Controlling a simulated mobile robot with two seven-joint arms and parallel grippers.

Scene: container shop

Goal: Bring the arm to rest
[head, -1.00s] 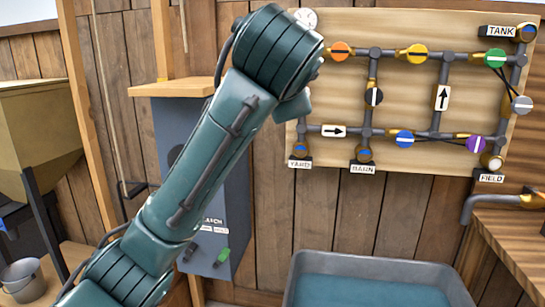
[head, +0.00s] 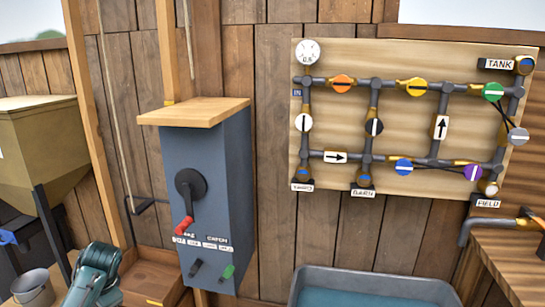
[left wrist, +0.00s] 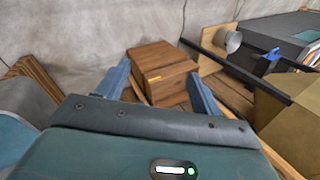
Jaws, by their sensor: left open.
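My left gripper (left wrist: 158,68) shows in the left wrist view, its two blue-grey fingers spread wide apart with nothing held between them. Beyond the fingers is a brown wooden box (left wrist: 163,72); I cannot tell any contact with it. In the head view only a teal link of my left arm (head: 94,274) shows, low at the lower left; its gripper is out of that frame. My right arm and gripper are in neither view.
A grey cabinet (head: 212,165) with a red-handled crank (head: 186,205) stands left of centre. A pipe board (head: 340,125) with coloured valves hangs on the wall. Below it is a water trough (head: 375,285). A hopper (head: 40,145) and bucket (head: 30,285) are at left.

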